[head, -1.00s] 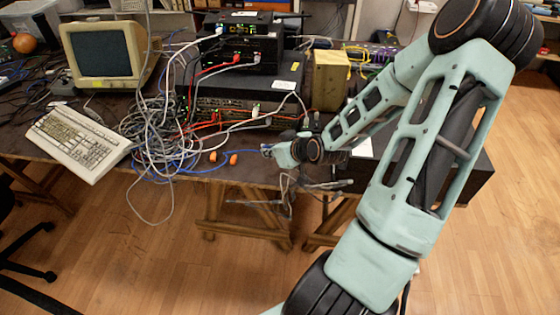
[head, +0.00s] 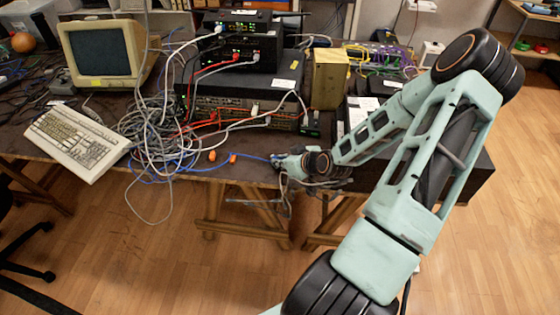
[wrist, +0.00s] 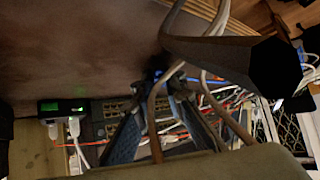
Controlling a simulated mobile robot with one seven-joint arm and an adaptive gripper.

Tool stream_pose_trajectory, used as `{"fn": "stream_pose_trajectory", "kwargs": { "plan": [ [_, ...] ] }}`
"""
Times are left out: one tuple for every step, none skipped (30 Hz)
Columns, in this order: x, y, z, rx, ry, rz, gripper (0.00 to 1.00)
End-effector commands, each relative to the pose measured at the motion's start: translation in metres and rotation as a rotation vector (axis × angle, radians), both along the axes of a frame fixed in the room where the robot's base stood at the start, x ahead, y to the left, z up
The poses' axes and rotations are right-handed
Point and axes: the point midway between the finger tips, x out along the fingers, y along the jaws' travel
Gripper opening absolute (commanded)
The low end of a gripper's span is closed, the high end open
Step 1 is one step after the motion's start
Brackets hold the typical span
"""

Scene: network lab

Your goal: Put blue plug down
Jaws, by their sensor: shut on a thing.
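My gripper (head: 277,162) is at the front edge of the table (head: 160,88), below the stack of network devices. In the wrist view its two fingers (wrist: 157,84) come together on the small blue plug (wrist: 156,74), which is mostly hidden and dark there. In the head view the blue plug (head: 274,158) is a tiny spot at the fingertips. A blue cable (head: 250,157) runs left from it along the table edge to the cable tangle. I cannot tell whether the plug touches the table.
Two orange pieces (head: 233,158) lie on the table edge left of my gripper. A grey and white cable tangle (head: 150,130), a keyboard (head: 77,142) and a monitor (head: 101,52) are further left. Stacked devices (head: 240,95) stand behind. Loose cables cross the wrist view near my fingers.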

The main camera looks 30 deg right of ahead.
Motion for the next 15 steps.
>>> {"fn": "stream_pose_trajectory", "kwargs": {
  "plan": [
    [0.000, 0.000, -0.002, 0.000, 0.000, 0.000, 0.00],
    [0.000, 0.000, -0.003, 0.000, 0.000, 0.000, 0.00],
    [0.000, 0.000, -0.005, -0.001, 0.000, 0.001, 0.00],
    [0.000, 0.000, -0.006, -0.001, 0.000, 0.001, 0.00],
    [0.000, 0.000, -0.007, 0.000, 0.001, 0.001, 0.00],
    [0.000, 0.000, -0.008, 0.000, 0.001, 0.001, 0.00],
    [0.000, 0.000, -0.009, 0.000, 0.002, 0.001, 0.00],
    [-0.001, 0.000, -0.010, 0.000, 0.002, 0.001, 0.00],
    [-0.001, 0.000, -0.012, 0.001, 0.003, 0.000, 0.00],
    [-0.001, 0.000, -0.013, 0.001, 0.004, -0.001, 0.00],
    [-0.001, 0.000, -0.015, 0.001, 0.004, -0.001, 0.00],
    [-0.001, 0.000, -0.016, 0.003, 0.006, 0.000, 0.00],
    [-0.002, 0.000, -0.016, 0.003, 0.007, -0.001, 0.00],
    [-0.002, 0.000, -0.016, 0.003, 0.008, -0.001, 0.00],
    [-0.003, 0.000, -0.016, 0.003, 0.010, -0.002, 0.12]
  ]
}}
